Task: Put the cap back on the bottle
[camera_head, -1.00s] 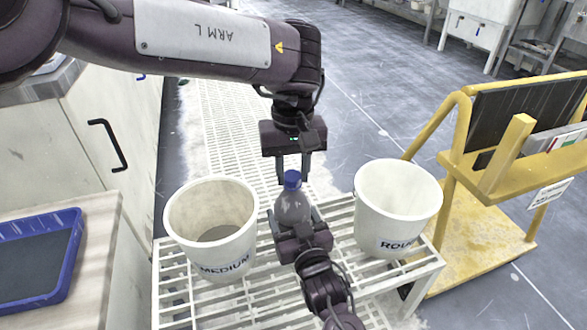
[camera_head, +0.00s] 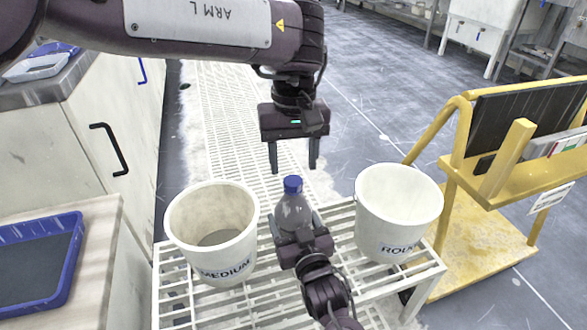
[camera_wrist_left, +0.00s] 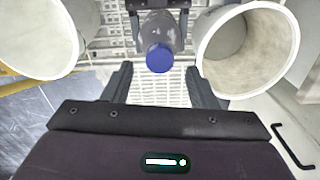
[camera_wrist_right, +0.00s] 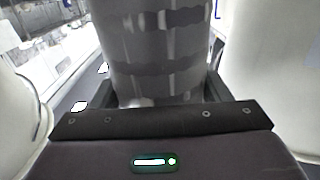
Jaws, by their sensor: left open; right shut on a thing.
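The clear grey bottle (camera_head: 293,215) stands upright above the white slatted rack, between two white buckets. The blue cap (camera_head: 292,185) sits on the bottle's top; it also shows in the left wrist view (camera_wrist_left: 159,57). My right gripper (camera_head: 296,232) is shut around the bottle's lower body, and the bottle (camera_wrist_right: 152,50) fills the middle of the right wrist view. My left gripper (camera_head: 293,168) is open and empty, pointing down just above and behind the cap, apart from it. Whether the cap is fully tightened cannot be told.
A white bucket marked MEDIUM (camera_head: 183,236) stands left of the bottle, and another bucket (camera_head: 365,228) stands close on its right. Both are on the white slatted rack (camera_head: 300,290). A yellow cart (camera_head: 470,250) is to the right. A blue-rimmed tray (camera_head: 66,270) lies at left.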

